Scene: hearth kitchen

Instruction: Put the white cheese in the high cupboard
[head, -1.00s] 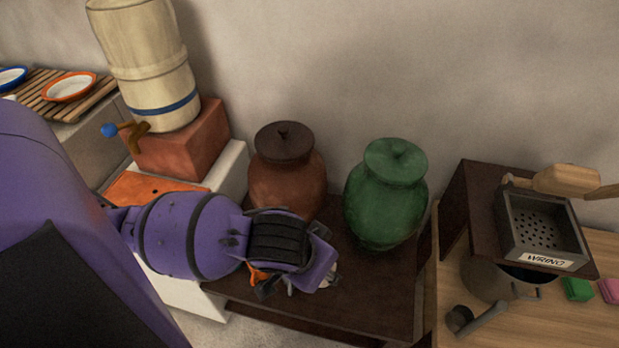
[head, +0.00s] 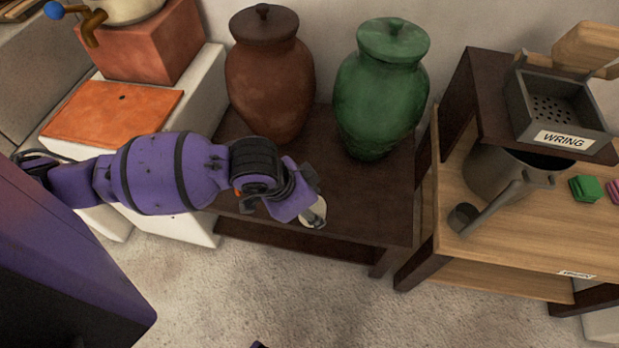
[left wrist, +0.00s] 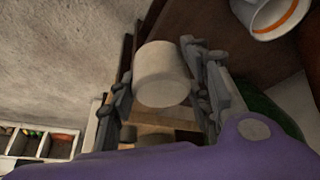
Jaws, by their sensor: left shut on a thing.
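The white cheese (left wrist: 162,75), a pale short cylinder, sits between the two fingers of my left gripper (left wrist: 158,88) in the left wrist view. In the head view, my left gripper (head: 312,198) is shut on it, and only part of the cheese (head: 316,214) shows below the fingers. Gripper and cheese appear over the front part of the dark low table; their height above it is hard to tell. I cannot make out the high cupboard in the head view. My right gripper is not in view.
A brown lidded jar (head: 270,80) and a green lidded jar (head: 380,95) stand on the dark table (head: 375,195) behind the gripper. Right is a wooden bench (head: 500,250) with a pot (head: 505,175) and a wringer box (head: 560,108). The floor in front is clear.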

